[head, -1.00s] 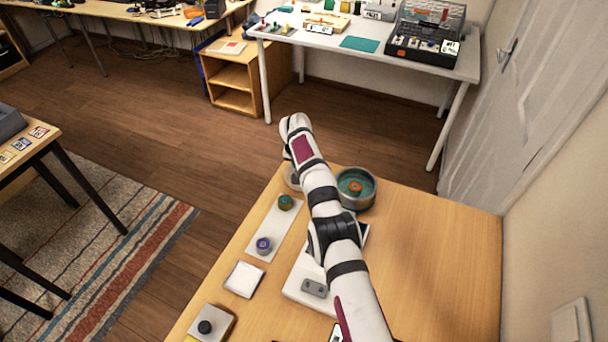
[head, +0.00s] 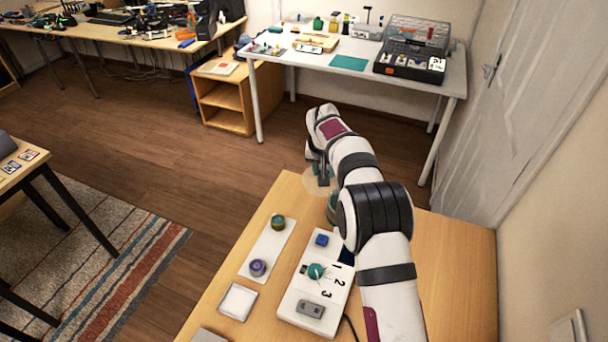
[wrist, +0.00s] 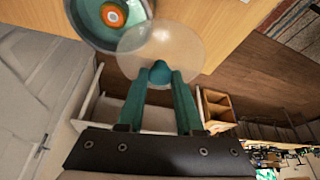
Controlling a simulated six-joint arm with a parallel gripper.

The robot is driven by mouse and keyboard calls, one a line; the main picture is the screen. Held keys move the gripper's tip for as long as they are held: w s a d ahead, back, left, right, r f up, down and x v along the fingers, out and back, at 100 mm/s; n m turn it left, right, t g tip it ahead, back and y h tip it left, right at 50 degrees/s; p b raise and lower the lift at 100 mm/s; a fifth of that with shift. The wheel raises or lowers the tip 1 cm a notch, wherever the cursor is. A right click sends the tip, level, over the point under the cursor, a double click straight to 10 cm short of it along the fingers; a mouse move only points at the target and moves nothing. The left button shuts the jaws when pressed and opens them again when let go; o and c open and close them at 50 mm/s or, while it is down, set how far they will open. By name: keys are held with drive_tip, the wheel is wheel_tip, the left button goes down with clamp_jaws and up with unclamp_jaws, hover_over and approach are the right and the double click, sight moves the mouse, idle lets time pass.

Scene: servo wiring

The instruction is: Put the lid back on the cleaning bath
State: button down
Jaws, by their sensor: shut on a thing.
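The clear round lid (wrist: 188,42) hangs from its teal knob, which my gripper (wrist: 159,75) is shut on. In the head view my gripper (head: 323,172) points down, and the lid (head: 313,184) is at its fingertips, by the table's far edge. The cleaning bath (wrist: 80,27) is a round grey pot with teal inside and an orange ringed part in it. In the wrist view the lid overlaps one side of the bath's rim in the picture and is not centred on it. In the head view the bath (head: 331,208) is mostly hidden behind my arm.
A white board (head: 301,318) numbered 1, 2, 3 lies near my arm. Left of it are a white strip (head: 268,245) with a green and a purple round part, and a square white tray (head: 238,301). The table's right side is clear.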

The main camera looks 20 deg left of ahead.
drive_tip(key=s+d+r, duration=0.1)
drive_tip(key=d+r, duration=0.3)
drive_tip(key=d, duration=0.4)
drive_tip(key=shift+s+a+f, duration=0.1)
drive_tip(key=shift+f, duration=1.4)
drive_tip(key=shift+s+f, duration=0.1)
drive_tip(key=shift+f, duration=1.4)
drive_tip(key=shift+f, duration=0.15)
unclamp_jaws()
wheel_tip(320, 180, up, 7)
clamp_jaws()
idle(0.7)
